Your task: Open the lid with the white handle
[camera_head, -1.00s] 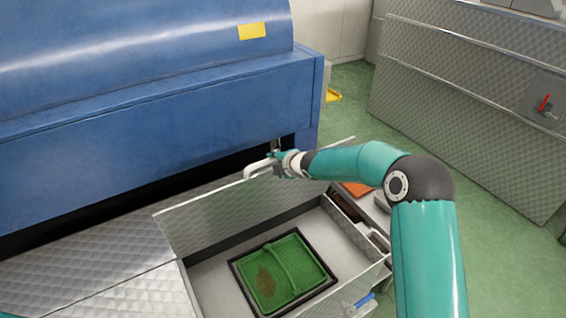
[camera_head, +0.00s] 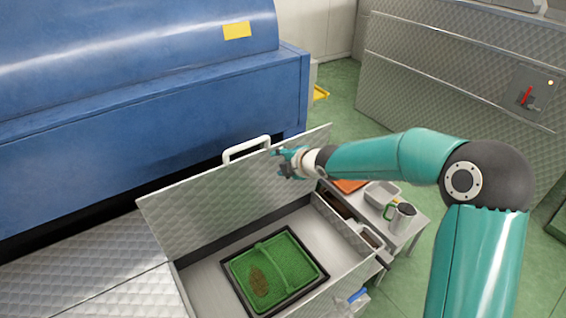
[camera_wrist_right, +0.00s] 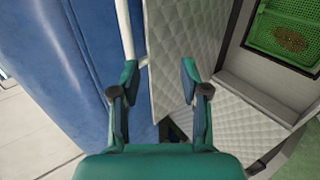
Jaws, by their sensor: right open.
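The lid (camera_head: 215,197) is a quilted metal panel that stands raised and tilted back at the rear of an open metal compartment. Its white handle (camera_head: 246,148) sits on the top edge. My right gripper (camera_head: 281,163) is open in front of the lid, just right of the handle and apart from it in the head view. In the right wrist view the open fingers (camera_wrist_right: 160,72) have the lid's edge (camera_wrist_right: 168,60) between them, and the white handle (camera_wrist_right: 125,30) runs near the left finger. My left gripper is not in view.
Inside the compartment lies a green mesh basket (camera_head: 275,272) in a black frame. A large blue machine (camera_head: 140,120) stands behind the lid. A small side table (camera_head: 410,228) at the right holds a metal mug (camera_head: 403,217) and a tray (camera_head: 383,193). Green floor is free beyond.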

